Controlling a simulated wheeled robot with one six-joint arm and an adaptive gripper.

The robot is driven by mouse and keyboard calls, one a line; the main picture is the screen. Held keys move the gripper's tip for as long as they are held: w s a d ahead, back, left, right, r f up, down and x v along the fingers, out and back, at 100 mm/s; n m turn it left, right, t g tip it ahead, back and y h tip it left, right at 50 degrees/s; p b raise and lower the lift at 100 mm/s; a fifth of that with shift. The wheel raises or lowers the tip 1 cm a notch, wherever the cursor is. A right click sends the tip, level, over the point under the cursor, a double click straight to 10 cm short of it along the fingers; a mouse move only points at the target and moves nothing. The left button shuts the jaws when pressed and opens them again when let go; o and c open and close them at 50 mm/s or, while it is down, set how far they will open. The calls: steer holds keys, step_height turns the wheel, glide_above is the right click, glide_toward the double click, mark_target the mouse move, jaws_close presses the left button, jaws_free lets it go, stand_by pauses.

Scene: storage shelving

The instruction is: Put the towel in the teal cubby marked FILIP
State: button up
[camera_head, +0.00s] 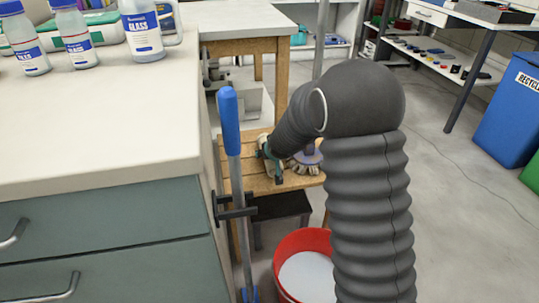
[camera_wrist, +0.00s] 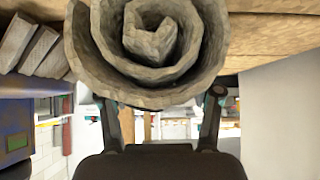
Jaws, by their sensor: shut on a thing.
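A rolled beige-grey towel (camera_wrist: 145,70) fills the upper middle of the wrist view, its spiral end facing the camera. My gripper (camera_wrist: 160,98) is shut on it, with one dark finger on each side of the roll. The inner parts of the fingertips are hidden by the towel. No teal cubby marked FILIP can be made out in either view.
The wooden bench (camera_head: 236,180) stands beside a white-topped counter (camera_head: 110,125) with bottles on it. A blue-handled pole (camera_head: 229,120) stands between counter and bench. A red bucket (camera_head: 290,245) is on the floor below. The floor to the right is open, up to a blue recycling bin (camera_head: 510,115).

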steer(key=shift+f, duration=0.2)
steer(key=o, duration=1.5)
steer(key=shift+r, duration=0.1)
steer(key=shift+c, duration=0.2)
steer(key=shift+s+r, duration=0.2)
steer(key=shift+r, duration=0.25)
steer(key=p+v, duration=0.2)
steer(key=v, duration=0.9)
steer(key=shift+s+d+p, duration=0.1)
steer(key=shift+s+p, duration=0.1)
steer(key=shift+p, duration=0.2)
